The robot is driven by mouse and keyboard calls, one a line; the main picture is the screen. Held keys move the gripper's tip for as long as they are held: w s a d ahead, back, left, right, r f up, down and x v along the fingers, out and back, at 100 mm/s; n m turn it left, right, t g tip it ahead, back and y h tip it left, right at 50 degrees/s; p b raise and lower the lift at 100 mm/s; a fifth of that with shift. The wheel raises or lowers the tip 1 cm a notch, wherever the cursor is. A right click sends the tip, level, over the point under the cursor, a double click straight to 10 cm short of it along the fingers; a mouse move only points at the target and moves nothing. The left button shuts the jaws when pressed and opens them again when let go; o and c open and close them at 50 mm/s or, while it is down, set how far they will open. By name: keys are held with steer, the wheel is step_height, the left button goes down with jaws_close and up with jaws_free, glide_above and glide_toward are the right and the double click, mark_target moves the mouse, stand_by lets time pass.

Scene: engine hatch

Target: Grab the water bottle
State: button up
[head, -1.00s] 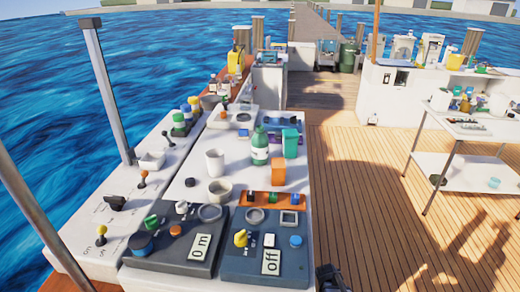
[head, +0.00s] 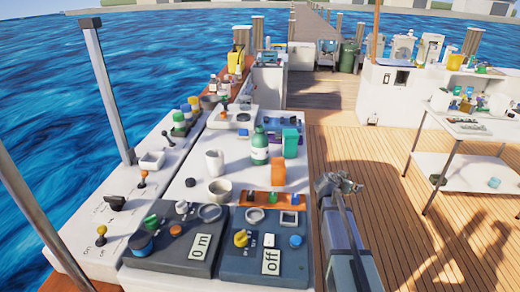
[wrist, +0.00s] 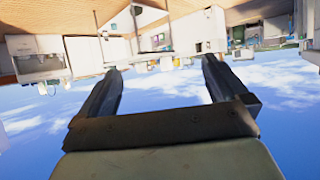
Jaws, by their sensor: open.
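The water bottle (head: 260,147), green with a white label, stands upright on the white console top, between a white mug and a green box. My gripper (head: 350,182) is in the air to the right of the console, nearer to the camera than the bottle and apart from it. In the wrist view my gripper (wrist: 161,68) has its two dark fingers spread wide with nothing between them. I cannot pick out the bottle in the wrist view, which looks upside down with sky below.
On the console, a white mug (head: 214,162), a green box (head: 291,142), an orange block (head: 278,171) and a grey bowl (head: 219,191) stand around the bottle. Control panels (head: 262,245) fill the near end. A white side table (head: 465,127) stands right; the wooden deck between is clear.

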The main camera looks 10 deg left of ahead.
steer(key=w+a+r+m+t+h, duration=0.1)
steer(key=w+r, duration=0.2)
steer(key=r, duration=0.4)
steer(key=w+a+r+t, duration=0.1)
steer(key=w+r+t, duration=0.1)
steer(key=r, duration=0.5)
step_height(320, 180, up, 9)
steer(key=n+t+y, duration=0.1)
steer(key=n+y, duration=0.2)
glide_above(255, 150)
steer(key=s+d, duration=0.3)
steer(key=d, duration=0.1)
steer(key=shift+n, duration=0.4)
steer(key=a+f, duration=0.3)
steer(key=shift+a+f, duration=0.3)
steer(key=shift+g, duration=0.6)
steer(key=f, duration=0.2)
steer(key=w+f, duration=0.1)
steer(key=f, duration=0.4)
steer(key=shift+w+a+f, duration=0.25)
steer(key=shift+w+a, duration=0.1)
steer(key=shift+a, duration=0.05)
steer(key=shift+w+d+f, duration=0.1)
steer(key=shift+w+f, duration=0.15)
steer(key=shift+f, duration=0.1)
steer(key=shift+x, duration=2.25)
steer(key=shift+c, duration=0.2)
